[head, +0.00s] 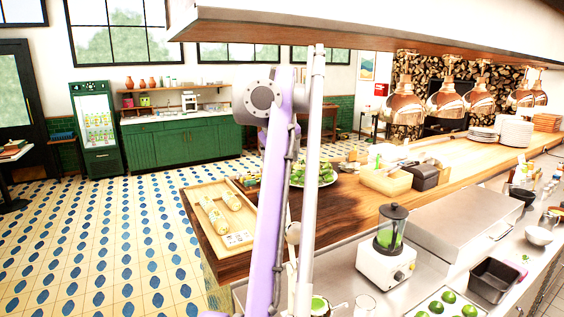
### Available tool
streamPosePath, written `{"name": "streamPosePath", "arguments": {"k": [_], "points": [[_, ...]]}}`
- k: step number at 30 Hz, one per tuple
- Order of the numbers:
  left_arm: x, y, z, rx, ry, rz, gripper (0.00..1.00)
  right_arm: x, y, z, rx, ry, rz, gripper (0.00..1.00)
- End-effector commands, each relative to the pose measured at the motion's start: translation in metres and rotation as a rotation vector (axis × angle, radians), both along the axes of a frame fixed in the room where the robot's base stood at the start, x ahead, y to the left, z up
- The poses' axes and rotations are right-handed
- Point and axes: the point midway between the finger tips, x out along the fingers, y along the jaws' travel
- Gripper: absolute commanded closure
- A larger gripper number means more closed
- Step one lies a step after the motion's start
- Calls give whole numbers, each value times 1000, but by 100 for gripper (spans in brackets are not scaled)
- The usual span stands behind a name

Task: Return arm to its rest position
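A pale purple arm link of mine rises from the bottom edge to a round grey joint (262,97) in the middle of the head view. I cannot tell which arm it belongs to. It stands nearly upright in front of the wooden counter (345,205) and hides part of it. Neither gripper shows in the head view, so I cannot see whether they are open or hold anything.
A white post (313,150) stands close beside the link, under an overhead shelf (380,32). Copper lamps (403,103) hang at right. A blender (390,235), a steel box (460,215) and a tray of limes (430,297) crowd the steel worktop. The tiled floor (100,240) at left is clear.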

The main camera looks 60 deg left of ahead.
Motion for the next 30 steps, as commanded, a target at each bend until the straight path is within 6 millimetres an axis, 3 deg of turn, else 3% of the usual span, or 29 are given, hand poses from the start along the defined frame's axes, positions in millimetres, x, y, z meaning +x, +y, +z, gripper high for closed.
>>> {"name": "streamPosePath", "arguments": {"k": [13,17,20,24,30], "points": [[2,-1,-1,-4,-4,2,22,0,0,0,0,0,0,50],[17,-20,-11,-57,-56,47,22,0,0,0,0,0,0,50],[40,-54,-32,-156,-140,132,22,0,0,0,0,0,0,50],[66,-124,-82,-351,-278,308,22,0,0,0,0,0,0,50],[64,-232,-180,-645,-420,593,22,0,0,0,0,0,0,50]]}}
